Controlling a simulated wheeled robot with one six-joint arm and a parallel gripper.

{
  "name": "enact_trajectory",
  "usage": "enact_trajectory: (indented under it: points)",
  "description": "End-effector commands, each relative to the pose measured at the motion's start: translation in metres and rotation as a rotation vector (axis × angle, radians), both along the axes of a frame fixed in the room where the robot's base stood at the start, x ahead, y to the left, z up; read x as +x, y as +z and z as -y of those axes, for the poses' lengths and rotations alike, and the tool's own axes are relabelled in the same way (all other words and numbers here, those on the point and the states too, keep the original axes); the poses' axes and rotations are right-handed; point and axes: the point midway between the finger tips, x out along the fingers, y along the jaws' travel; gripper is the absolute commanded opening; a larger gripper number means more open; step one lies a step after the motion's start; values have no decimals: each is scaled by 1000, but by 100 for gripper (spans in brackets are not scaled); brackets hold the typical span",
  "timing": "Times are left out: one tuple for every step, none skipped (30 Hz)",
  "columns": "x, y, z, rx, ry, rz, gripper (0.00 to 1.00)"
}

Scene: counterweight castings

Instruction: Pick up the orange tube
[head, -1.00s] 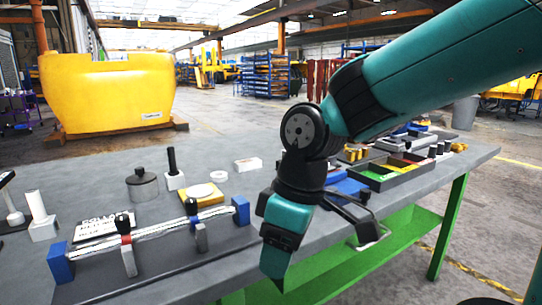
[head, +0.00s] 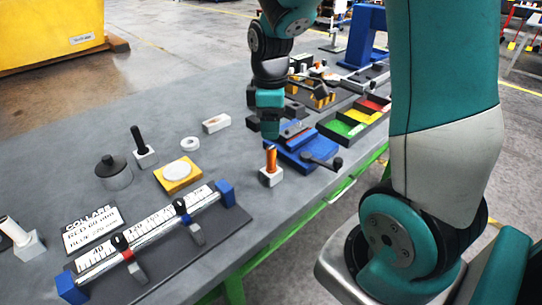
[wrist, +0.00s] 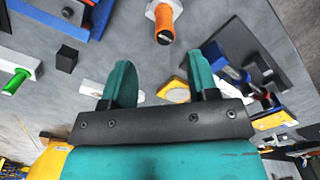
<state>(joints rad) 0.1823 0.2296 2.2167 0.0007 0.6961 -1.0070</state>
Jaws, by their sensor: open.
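The orange tube (head: 270,157) stands upright on a small white block (head: 271,177) near the table's front edge in the head view. In the wrist view the orange tube (wrist: 165,27) is at the top, beyond my fingertips. My gripper (head: 268,132) points down just above and behind the tube in the head view. In the wrist view my gripper (wrist: 160,68) has its two teal fingers apart with nothing between them. The tube is not between the fingers.
A blue vise (head: 310,146) with a dark handle is close to the tube's right. A measuring rail (head: 150,235) with blue ends lies to the left.

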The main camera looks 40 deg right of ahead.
Motion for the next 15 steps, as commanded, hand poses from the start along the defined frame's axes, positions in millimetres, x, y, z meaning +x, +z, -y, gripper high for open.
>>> enact_trajectory:
  points:
    - [-1, -11, 0, 1, 0, -7, 54]
    - [-1, -17, 0, 1, 0, -6, 54]
    - [-1, -24, 0, 1, -1, -5, 54]
    - [-1, -29, 0, 1, -1, -6, 54]
    - [-1, -33, 0, 1, -1, -4, 54]
    - [-1, -37, 0, 1, -2, -4, 54]
    - [-1, -40, 1, 1, -2, -2, 54]
    - [-1, -42, 1, 1, -3, -1, 54]
    - [-1, -43, 1, 1, -3, -1, 54]
    - [-1, -45, 1, 1, -3, -1, 54]
    - [-1, -47, 1, 1, -3, -1, 54]
    - [-2, -50, 1, 1, -4, -2, 54]
    - [-3, -53, 1, 1, -4, -4, 54]
    - [-4, -58, 0, 1, -5, -4, 54]
    - [-5, -64, -1, 2, -5, -6, 54]
